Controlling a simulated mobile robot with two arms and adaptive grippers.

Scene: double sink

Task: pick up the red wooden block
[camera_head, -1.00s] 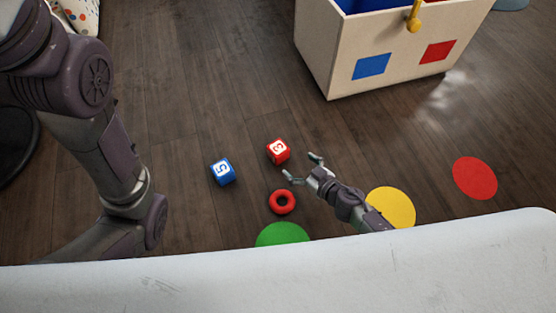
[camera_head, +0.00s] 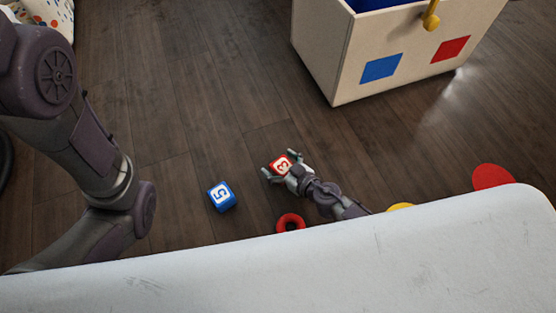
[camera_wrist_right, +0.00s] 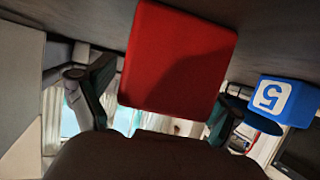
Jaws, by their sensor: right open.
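The red wooden block (camera_head: 281,165), with a white number panel on top, sits on the dark wood floor. My right gripper (camera_head: 281,164) is around it, one finger on each side, with its jaws open. In the right wrist view the red block (camera_wrist_right: 178,58) fills the upper middle between the two fingers (camera_wrist_right: 158,100). Whether either finger touches it I cannot tell. My left arm shows at the left of the head view, but its gripper is out of view.
A blue block (camera_head: 221,196) marked 5 stands left of the red block; it also shows in the right wrist view (camera_wrist_right: 285,97). A red ring (camera_head: 290,222) lies just below my right gripper. A wooden box (camera_head: 405,62) stands at the upper right.

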